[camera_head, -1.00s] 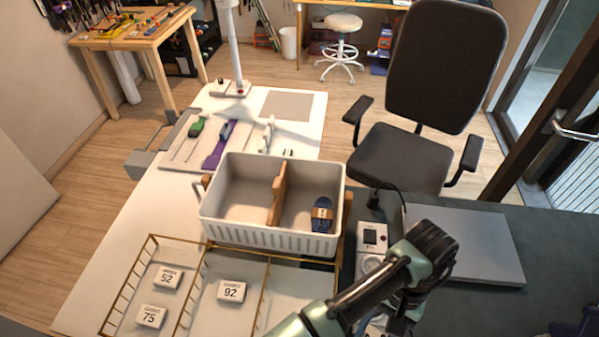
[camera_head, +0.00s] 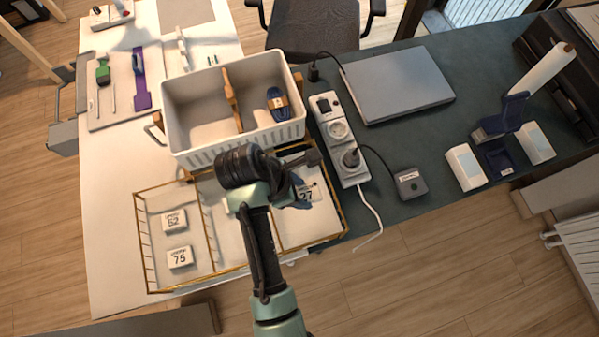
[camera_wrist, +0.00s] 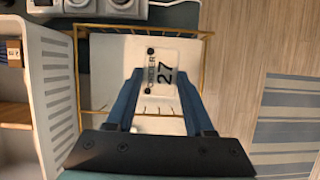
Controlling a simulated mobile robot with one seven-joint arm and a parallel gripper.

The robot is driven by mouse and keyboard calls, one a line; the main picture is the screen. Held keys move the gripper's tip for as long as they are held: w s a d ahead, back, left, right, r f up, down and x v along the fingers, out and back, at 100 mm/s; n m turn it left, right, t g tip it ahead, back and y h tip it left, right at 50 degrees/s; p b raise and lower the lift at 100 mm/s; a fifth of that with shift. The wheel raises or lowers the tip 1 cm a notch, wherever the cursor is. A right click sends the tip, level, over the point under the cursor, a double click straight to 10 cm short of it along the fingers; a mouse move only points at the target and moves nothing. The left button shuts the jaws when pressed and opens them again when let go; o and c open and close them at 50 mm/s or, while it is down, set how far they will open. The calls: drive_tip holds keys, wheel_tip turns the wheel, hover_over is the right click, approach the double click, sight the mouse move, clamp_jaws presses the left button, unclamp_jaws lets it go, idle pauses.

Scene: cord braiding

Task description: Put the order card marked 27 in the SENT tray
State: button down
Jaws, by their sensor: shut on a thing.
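The white order card marked 27 (camera_head: 307,194) is between my gripper's fingers, over the right compartment of the wire-sided tray (camera_head: 322,237). My gripper (camera_head: 298,188) is shut on it. In the wrist view, the card (camera_wrist: 165,73) is between the two blue fingers of my gripper (camera_wrist: 162,82), with the gold-wired compartment's pale floor below. I cannot tell whether the card touches the floor. Cards marked 52 (camera_head: 174,219) and 75 (camera_head: 180,257) lie in the left compartment. My arm covers part of the middle compartment. No SENT label is readable.
A white two-part bin (camera_head: 172,103) with a blue cord bundle (camera_head: 278,103) stands just behind the tray. A power strip (camera_head: 338,138) and a white cable run close to the tray's right side. A grey laptop-like slab (camera_head: 397,84) lies farther right.

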drive_tip(key=f, duration=0.5)
drive_tip(key=shift+s+a+f, duration=0.15)
drive_tip(key=shift+a, duration=0.05)
drive_tip(key=shift+f, duration=2.4)
drive_tip(key=shift+f, duration=0.15)
drive_tip(key=shift+c, duration=1.4)
unclamp_jaws()
